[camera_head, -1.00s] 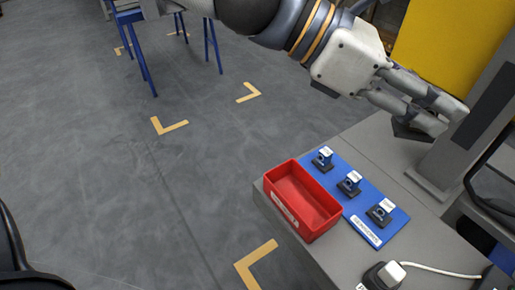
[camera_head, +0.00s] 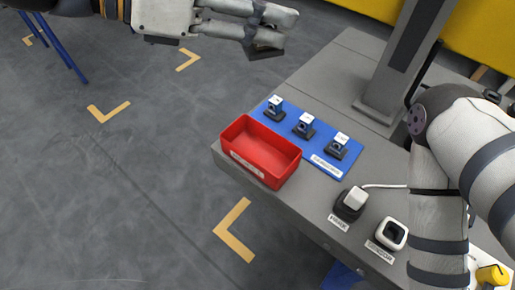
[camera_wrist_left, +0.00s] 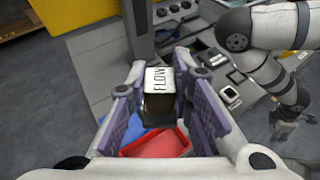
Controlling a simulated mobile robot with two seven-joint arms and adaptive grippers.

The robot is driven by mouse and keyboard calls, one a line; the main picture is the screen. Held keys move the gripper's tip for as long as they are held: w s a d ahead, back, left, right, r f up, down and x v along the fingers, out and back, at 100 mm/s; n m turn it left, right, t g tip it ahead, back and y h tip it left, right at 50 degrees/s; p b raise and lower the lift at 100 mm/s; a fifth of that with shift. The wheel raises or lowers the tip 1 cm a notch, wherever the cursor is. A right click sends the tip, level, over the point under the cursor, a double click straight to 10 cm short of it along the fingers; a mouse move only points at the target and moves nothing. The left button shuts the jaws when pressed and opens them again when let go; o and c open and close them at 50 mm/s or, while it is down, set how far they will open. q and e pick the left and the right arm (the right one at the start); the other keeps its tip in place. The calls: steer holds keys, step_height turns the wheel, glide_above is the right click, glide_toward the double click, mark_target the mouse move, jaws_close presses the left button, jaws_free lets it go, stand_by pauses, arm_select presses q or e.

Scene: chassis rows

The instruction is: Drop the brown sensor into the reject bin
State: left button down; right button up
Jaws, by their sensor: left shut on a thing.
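My left gripper (camera_head: 288,30) is at the top of the head view, shut on a dark sensor (camera_head: 265,53). In the left wrist view the sensor (camera_wrist_left: 158,92) sits between the finger pads, with a white top reading FLOW; its body looks dark brown to black. The red bin (camera_head: 270,138) stands on the grey bench's left edge; its label is too small to read. It shows below the held sensor in the left wrist view (camera_wrist_left: 157,143). The sensor is held high, apart from the bin. My right gripper (camera_wrist_left: 286,127) is small and dark in the wrist view; its jaws are unclear.
A blue mat (camera_head: 322,160) with three small blue-and-black sensors lies beside the bin. A grey post (camera_head: 405,60) rises behind. A corded white-topped device (camera_head: 350,203) and a white square device (camera_head: 390,235) are nearer. My right arm covers the bench's right side.

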arm_select(q)
steer(key=shift+f, duration=0.1)
step_height(320, 180, down, 18)
steer(key=w+a+b, duration=0.1)
steer(key=a+b, duration=0.1)
steer(key=b, duration=0.4)
steer(key=shift+b, duration=0.3)
arm_select(e)
steer(key=s+f+g, duration=0.1)
steer(key=s+f, duration=0.3)
steer(key=f, duration=0.2)
steer(key=shift+s+f, duration=0.2)
arm_select(q)
steer(key=shift+w, duration=0.1)
steer(key=c, duration=1.3)
jaws_free()
steer(key=shift+c, duration=0.2)
